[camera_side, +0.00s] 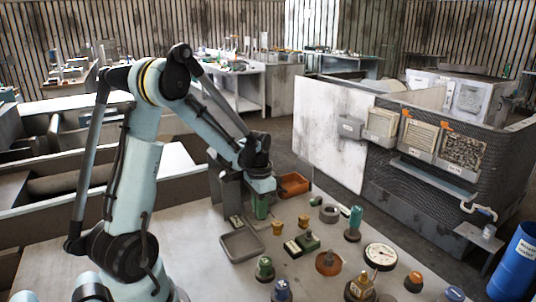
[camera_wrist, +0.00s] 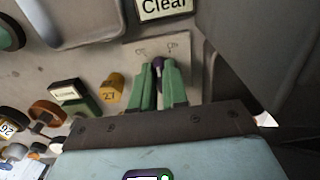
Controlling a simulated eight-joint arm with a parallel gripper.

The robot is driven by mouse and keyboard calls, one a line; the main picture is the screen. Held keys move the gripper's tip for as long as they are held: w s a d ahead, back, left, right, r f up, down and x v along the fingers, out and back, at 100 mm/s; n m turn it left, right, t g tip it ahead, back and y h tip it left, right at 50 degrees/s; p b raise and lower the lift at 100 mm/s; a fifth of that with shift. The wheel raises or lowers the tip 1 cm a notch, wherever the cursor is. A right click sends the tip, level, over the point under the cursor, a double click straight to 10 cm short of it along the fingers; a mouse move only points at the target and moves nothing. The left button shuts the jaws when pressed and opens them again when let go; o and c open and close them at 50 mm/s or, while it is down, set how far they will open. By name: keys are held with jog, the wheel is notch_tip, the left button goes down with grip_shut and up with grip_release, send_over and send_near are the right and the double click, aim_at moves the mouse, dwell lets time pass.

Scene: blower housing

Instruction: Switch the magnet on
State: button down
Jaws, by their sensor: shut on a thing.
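My gripper (camera_wrist: 158,66) has two green fingers pointing down at a pale plate. They are shut on a small dark purple knob (camera_wrist: 158,62), mostly hidden between the fingertips. The pale plate (camera_wrist: 185,50) around the knob carries two small printed marks, one on each side, too small to read. In the side view my gripper (camera_side: 260,208) is low over the bench, near its far edge, and hides the knob. I cannot tell which mark the knob points to.
A "Clear" label (camera_wrist: 163,8) lies beyond the plate. A yellow piece marked 27 (camera_wrist: 112,88) stands left of the fingers. A grey tray (camera_side: 242,256) and an orange bin (camera_side: 294,184) are close by. Several small parts crowd the bench at right.

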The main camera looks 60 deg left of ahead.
jog(key=shift+m, duration=0.5)
jog(key=c, duration=1.1)
grip_release()
jog(key=shift+c, duration=0.2)
notch_tip(320, 180, up, 12)
